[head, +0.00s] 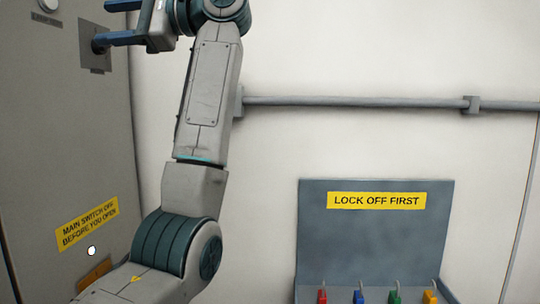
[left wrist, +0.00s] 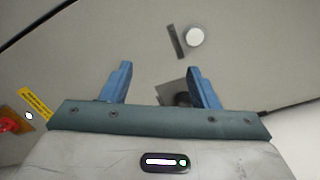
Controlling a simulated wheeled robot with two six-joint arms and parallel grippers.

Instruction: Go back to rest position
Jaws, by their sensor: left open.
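My left gripper (head: 112,22) is at the upper left of the head view, in front of the grey cabinet (head: 60,130). Its blue fingers are apart, with nothing seen between them. In the left wrist view the gripper (left wrist: 158,68) also shows open, facing the cabinet front. A dark knob on a square grey plate (head: 96,62) sits behind the lower finger in the head view. In the left wrist view the knob (left wrist: 182,99) is partly hidden by the right finger; I cannot tell whether they touch. My right gripper is not in view.
A white round button (left wrist: 195,37) is on the cabinet. A yellow label (head: 88,224) and an orange plate (head: 96,272) are lower down. A wall pipe (head: 350,101) runs right of my arm. A grey lock-off board (head: 375,240) with several coloured padlocks stands lower right.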

